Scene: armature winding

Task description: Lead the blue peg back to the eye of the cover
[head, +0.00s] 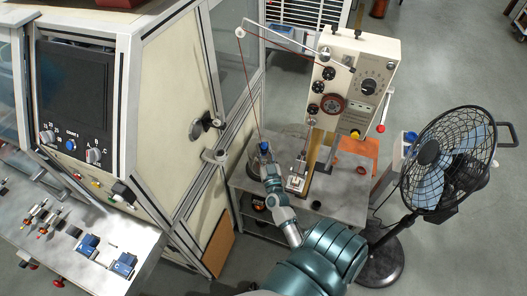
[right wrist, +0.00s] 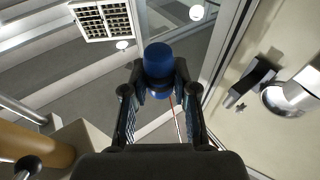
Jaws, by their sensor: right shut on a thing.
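The blue peg (head: 264,147) is held in my right gripper (head: 267,157), over the left part of the grey table. A thin red-brown wire (head: 249,90) runs from the peg up to a white pulley (head: 240,32) on the winding machine's arm. In the right wrist view the blue peg (right wrist: 158,62) stands between my right fingertips (right wrist: 157,88), which are shut on it, and the red wire passes below it. I cannot make out the cover's eye for certain. My left gripper is not in view.
A big cream cabinet (head: 165,105) with a door handle (head: 207,124) is close on the left. A black fan (head: 448,160) stands on the right. Grey floor is free beyond.

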